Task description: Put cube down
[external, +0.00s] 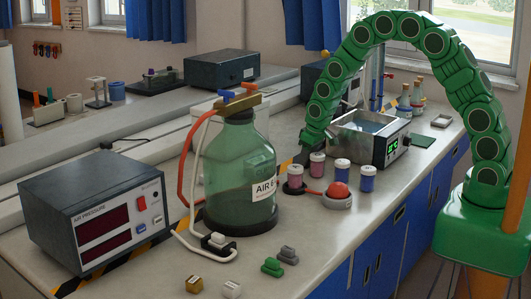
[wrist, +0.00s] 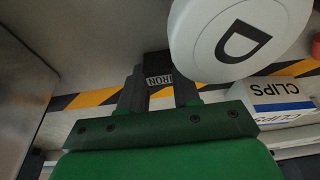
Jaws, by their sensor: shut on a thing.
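A dark cube marked IRON (wrist: 158,68) sits between the fingertips of my gripper (wrist: 159,90) in the wrist view. My gripper is shut on it. In the external view my green arm arches over the bench from the right, and my gripper (external: 301,156) is low at the bench, behind the jars and left of the water bath (external: 393,148). The cube cannot be made out clearly there. I cannot tell whether its underside touches the bench.
A white lid marked D (wrist: 228,40) is close to the right of the cube, and a CLIPS box (wrist: 285,92) lies further right. Several lidded jars (external: 317,168), a red button (external: 338,190) and a large glass bell jar (external: 238,165) stand near my gripper.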

